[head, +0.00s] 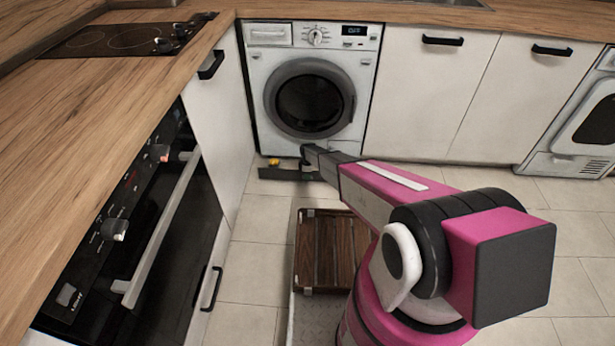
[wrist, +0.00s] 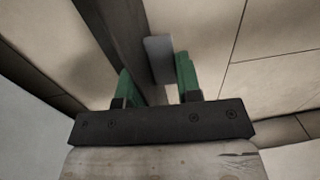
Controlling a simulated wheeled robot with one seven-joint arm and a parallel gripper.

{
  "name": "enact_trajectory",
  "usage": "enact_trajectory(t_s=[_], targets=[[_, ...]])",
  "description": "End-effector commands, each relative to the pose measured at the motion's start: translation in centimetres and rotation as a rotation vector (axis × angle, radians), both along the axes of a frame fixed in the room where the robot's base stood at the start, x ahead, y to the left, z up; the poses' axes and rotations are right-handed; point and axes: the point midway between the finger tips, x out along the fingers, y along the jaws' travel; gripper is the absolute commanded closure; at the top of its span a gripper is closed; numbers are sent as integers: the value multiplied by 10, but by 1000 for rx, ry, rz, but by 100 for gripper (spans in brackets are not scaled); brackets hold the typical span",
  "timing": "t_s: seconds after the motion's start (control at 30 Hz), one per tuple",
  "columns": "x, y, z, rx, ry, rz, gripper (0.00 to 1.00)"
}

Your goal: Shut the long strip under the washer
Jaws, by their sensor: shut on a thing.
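The white washer (head: 310,85) stands at the back with its round door shut. The long dark strip (head: 280,174) is low in front of its base, standing out from it. In the wrist view the strip (wrist: 113,35) runs from the top edge down towards my fingers, with a grey block (wrist: 158,58) at its side. My gripper (wrist: 157,82) has a green finger on each side of the strip's near part and is shut on it. In the head view my gripper (head: 309,168) is at the strip's right part, partly hidden by my arm.
A small yellow thing (head: 274,162) shows just behind the strip. A wooden slatted crate (head: 303,250) is on the near side, left of my arm. The oven (head: 145,215) with its handle is at the left. Tiled floor (head: 250,260) is clear between the oven and the crate.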

Motion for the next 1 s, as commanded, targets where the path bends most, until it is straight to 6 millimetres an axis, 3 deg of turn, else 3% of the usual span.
enact_trajectory(t_s=[0.5,1.0], targets=[[28,-1,22,1,-10,0,100],[46,-2,22,-2,-10,1,96]])
